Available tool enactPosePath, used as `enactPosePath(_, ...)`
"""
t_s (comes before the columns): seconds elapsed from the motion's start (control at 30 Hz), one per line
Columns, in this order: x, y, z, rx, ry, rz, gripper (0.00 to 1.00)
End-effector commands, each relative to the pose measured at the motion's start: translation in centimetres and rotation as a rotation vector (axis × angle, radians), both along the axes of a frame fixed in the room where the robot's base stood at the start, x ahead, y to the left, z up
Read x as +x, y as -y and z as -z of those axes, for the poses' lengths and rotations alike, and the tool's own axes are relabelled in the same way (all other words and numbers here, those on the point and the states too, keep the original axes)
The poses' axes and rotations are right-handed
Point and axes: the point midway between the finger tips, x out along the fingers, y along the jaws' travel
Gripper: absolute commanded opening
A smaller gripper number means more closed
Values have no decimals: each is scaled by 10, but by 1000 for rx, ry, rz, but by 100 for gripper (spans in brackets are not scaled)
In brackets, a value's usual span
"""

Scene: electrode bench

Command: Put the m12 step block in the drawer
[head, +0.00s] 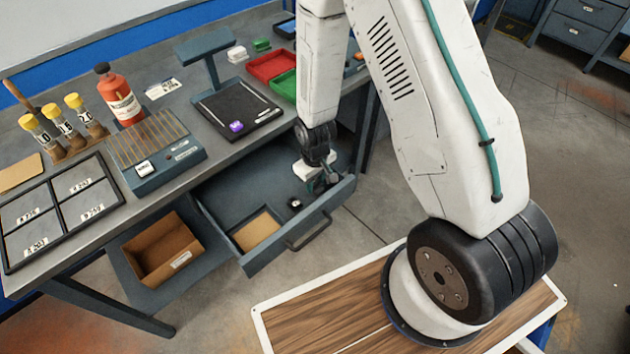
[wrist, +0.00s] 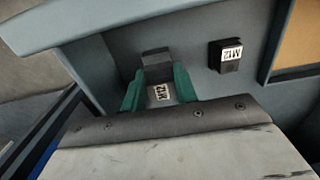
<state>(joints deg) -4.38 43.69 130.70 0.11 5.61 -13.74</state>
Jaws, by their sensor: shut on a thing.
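My gripper (head: 318,183) is down inside the open drawer (head: 237,190), near its right end. In the wrist view, its green fingers (wrist: 158,88) are shut on a dark grey stepped block (wrist: 155,61) with a white label, which is small and turned, so I cannot read it surely. A second dark block (wrist: 230,56) stands on the drawer floor to the right, apart from the fingers; its label seems to read M12. It also shows in the head view (head: 294,203). I cannot tell whether the held block touches the floor.
The drawer's front wall and handle (head: 308,232) stand close to my gripper. A tan patch (head: 257,232) lies in the drawer's left part. A cardboard box (head: 163,250) sits on the lower shelf. The bench above holds a scale, bottle, vials and trays.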

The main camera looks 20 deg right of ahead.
Motion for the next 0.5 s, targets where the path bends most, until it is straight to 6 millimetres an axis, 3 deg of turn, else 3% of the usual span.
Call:
enactPosePath(0.03, 0, 0, 2, 0, 0, 0, 0)
enactPosePath(0.07, 0, 0, 1, 0, 0, 0, 37)
enactPosePath(0.1, 0, 0, 1, 0, 0, 0, 48)
enactPosePath(0.5, 0, 0, -4, 0, 0, 0, 51)
